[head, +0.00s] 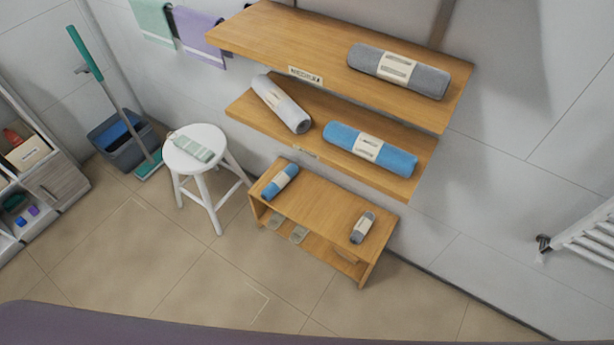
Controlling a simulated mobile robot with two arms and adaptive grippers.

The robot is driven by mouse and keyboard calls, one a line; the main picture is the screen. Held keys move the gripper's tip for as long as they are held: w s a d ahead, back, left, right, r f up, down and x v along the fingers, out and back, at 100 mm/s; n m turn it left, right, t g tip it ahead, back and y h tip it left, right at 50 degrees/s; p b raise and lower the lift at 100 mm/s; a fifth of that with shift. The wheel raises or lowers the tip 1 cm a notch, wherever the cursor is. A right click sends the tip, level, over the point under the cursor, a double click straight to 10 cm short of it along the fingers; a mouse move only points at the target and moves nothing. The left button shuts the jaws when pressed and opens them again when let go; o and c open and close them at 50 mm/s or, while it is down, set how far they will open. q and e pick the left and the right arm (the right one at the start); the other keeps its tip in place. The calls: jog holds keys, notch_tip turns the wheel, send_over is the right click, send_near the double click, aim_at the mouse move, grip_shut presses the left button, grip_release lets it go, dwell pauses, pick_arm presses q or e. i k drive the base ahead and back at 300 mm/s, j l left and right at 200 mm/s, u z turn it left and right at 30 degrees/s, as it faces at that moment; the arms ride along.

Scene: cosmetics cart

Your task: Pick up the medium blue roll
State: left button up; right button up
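Two blue rolls with pale paper bands are in the head view. The larger blue roll (396,159) lies on the right part of the middle wooden shelf (330,118). The smaller blue roll (270,190) lies on the left end of the low wooden bench (318,201). I cannot tell from the labels which one counts as medium. Neither of my grippers is in view.
A dark grey roll (430,80) lies on the top shelf (290,38). A light grey roll (283,104) shares the middle shelf. A small grey roll (362,229) lies on the bench. A white stool (205,140) stands left of it. Floor in front is clear.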

aim_at(278, 182)
jog(key=i+j+z, duration=0.25)
jog(key=j, duration=0.45)
jog(key=j+z, duration=0.3)
jog(key=j, duration=0.4)
jog(key=i+j+z, duration=0.1)
jog(key=j+z, duration=0.15)
jog(key=j, duration=0.5)
